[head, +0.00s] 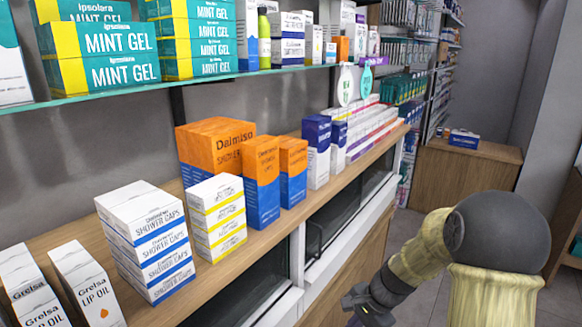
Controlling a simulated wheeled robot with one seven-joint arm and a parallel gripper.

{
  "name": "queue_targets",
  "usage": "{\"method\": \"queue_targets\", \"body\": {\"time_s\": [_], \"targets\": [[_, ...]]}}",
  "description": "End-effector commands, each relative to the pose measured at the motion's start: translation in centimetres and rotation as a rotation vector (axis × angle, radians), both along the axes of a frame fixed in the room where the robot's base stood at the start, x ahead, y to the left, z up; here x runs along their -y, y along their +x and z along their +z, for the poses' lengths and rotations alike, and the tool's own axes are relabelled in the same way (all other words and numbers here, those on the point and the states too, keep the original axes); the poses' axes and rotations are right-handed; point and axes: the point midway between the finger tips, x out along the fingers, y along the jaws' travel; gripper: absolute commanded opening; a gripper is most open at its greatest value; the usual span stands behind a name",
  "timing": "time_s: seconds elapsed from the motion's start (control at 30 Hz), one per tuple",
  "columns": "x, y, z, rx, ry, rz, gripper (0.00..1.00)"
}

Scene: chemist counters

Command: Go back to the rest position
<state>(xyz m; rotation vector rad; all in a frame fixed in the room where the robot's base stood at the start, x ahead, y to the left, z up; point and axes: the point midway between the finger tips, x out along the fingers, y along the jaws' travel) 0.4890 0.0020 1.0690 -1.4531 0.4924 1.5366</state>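My arm shows at the lower right of the head view, with tan links and a dark rounded joint. Its dark end, my gripper (358,302), is low in the picture, in front of the counter's front face and below the wooden top. The fingers are small and partly cut off by the bottom edge, so I cannot tell whether they are open or shut. I see no item held at it. It appears apart from the goods on the counter.
A wooden counter (345,185) holds shower caps boxes (150,240), lip oil boxes (85,285) and orange-blue boxes (262,180). A glass shelf (200,80) above carries mint gel boxes (110,70). A wooden cabinet (465,180) stands at the back right. Grey floor (400,225) shows between.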

Motion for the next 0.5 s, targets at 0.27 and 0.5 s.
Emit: {"method": "queue_targets", "body": {"time_s": [0.27,0.5], "targets": [[-0.2,-8.1,3.5,0.142,-0.311,0.515,0.0],[0.1,-13.4,5.2,0.244,-0.482,0.879,0.0]]}}
